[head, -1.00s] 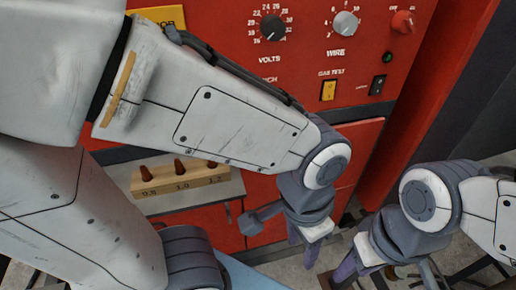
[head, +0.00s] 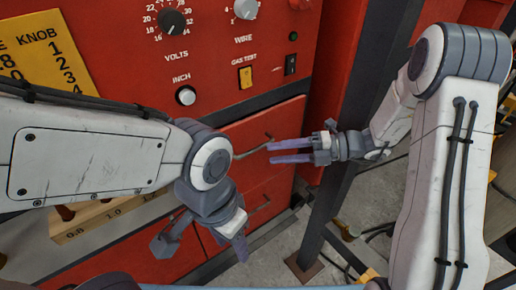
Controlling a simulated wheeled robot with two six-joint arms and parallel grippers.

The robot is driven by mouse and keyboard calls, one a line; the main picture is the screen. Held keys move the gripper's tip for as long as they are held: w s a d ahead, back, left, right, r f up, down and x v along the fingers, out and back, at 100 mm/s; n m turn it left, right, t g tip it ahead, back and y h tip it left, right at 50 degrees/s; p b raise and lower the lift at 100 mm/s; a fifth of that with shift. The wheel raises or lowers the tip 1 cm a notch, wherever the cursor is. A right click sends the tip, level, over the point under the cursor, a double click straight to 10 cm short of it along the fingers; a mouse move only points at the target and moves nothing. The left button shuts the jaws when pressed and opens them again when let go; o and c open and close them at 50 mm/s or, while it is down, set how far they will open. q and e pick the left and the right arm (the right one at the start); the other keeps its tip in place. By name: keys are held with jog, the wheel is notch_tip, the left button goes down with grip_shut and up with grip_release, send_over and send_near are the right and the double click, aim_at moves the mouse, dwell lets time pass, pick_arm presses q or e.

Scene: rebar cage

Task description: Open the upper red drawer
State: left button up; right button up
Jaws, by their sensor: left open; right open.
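The upper red drawer (head: 284,120) is in the front of the red machine, below the control panel, and looks shut. Its thin dark handle (head: 246,154) runs slantwise across its face. My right gripper (head: 269,152) is open, its two purple fingers pointing left. In the picture the fingertips lie close to the right part of the handle; I cannot tell whether they touch it. My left gripper (head: 203,246) is open and empty, pointing down, left of and lower than the handle. My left arm covers part of the machine front.
A lower red drawer with its own handle (head: 259,205) sits below. A wooden block with labelled pegs (head: 90,220) stands at lower left, partly behind my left arm. A dark upright post (head: 330,200) stands right of the drawers. Cables lie on the grey floor.

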aim_at(261, 148)
jog(key=w+a+m, duration=0.1)
jog(key=a, duration=0.1)
jog(key=w+a+f+t+p, duration=0.1)
jog(key=w+a+m, duration=0.1)
jog(key=a, duration=0.1)
jog(key=shift+a+f+m, duration=0.2)
jog(key=shift+a+m, duration=0.1)
grip_shut()
jog(key=shift+d, duration=0.1)
dwell(1.4)
